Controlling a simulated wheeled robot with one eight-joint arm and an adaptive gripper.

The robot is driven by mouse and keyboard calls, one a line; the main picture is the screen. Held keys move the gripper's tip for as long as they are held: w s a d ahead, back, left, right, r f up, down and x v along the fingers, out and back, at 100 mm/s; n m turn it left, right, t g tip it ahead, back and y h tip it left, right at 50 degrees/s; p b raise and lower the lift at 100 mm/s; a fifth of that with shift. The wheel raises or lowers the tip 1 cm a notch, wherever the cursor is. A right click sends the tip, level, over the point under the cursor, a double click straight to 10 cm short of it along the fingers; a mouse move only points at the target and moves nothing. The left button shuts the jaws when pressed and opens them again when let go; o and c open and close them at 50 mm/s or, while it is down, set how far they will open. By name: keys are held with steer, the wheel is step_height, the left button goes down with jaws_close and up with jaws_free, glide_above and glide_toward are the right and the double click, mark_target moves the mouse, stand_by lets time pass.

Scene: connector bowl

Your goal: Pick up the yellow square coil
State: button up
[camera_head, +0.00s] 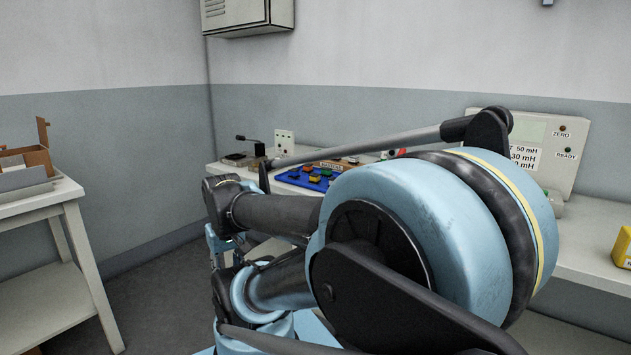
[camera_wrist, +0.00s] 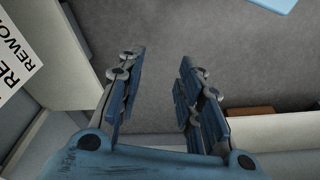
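A blue tray or mat (camera_head: 285,181) lies on the bench in the head view, partly hidden behind my arm. Several small coloured parts sit on it, including yellowish ones (camera_head: 314,177). They are too small to tell which is the square coil. In the wrist view my gripper (camera_wrist: 160,57) is open, its two fingers apart with nothing between them. It points at bare grey floor, and no coil shows there. In the head view my arm hides much of the bench, and I cannot clearly make out the gripper.
A meter panel (camera_head: 552,150) stands at the back right of the bench. A yellow box (camera_head: 622,248) is at the right edge. A side table (camera_head: 30,203) with a brown open box (camera_head: 38,157) stands at left. A small black-handled device (camera_head: 240,158) is left of the tray.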

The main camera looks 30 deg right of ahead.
mark_target(315, 179)
steer(key=shift+o, duration=0.6)
